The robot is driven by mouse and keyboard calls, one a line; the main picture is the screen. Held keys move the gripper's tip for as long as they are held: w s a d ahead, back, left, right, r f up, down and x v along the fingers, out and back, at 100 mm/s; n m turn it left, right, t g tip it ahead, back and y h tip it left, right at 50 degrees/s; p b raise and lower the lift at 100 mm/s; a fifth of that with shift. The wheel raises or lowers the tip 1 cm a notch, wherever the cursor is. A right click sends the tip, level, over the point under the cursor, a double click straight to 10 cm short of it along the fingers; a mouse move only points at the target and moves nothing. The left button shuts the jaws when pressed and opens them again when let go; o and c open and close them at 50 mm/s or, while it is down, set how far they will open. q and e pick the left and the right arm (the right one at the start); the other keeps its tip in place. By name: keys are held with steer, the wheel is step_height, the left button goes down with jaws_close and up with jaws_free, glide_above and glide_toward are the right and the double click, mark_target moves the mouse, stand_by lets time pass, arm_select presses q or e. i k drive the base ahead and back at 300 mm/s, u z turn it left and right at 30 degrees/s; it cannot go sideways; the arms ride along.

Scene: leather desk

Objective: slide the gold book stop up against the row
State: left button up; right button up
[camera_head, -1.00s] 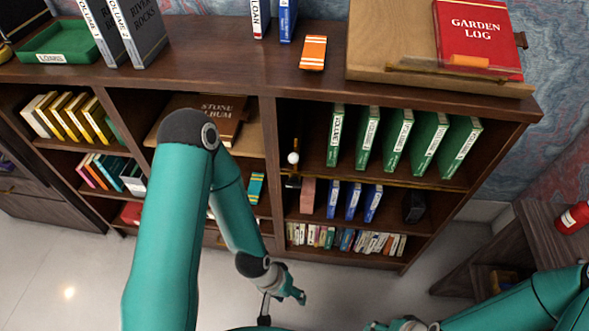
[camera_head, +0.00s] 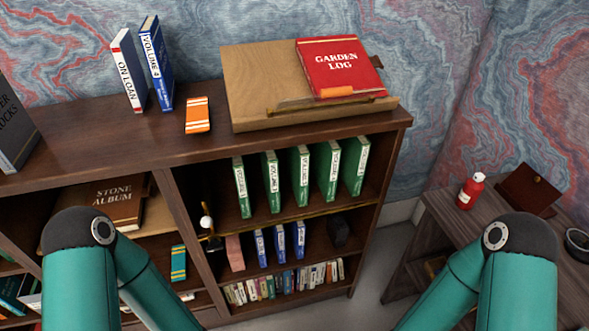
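A row of several green volumes (camera_head: 301,176) stands on the upper shelf of the right bookcase bay, with small gaps between them.
A gold rail (camera_head: 318,210) runs along the shelf's front edge. Blue books (camera_head: 279,243) and a pink block (camera_head: 235,252) stand below. On top are a wooden lectern (camera_head: 255,85) with a red Garden Log (camera_head: 341,67) and an orange striped book (camera_head: 197,115). A side table holds a red bottle (camera_head: 471,190).

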mark_target(206, 222)
steer(key=z, duration=0.9)
steer(key=k, duration=0.35)
steer(key=u, duration=0.4)
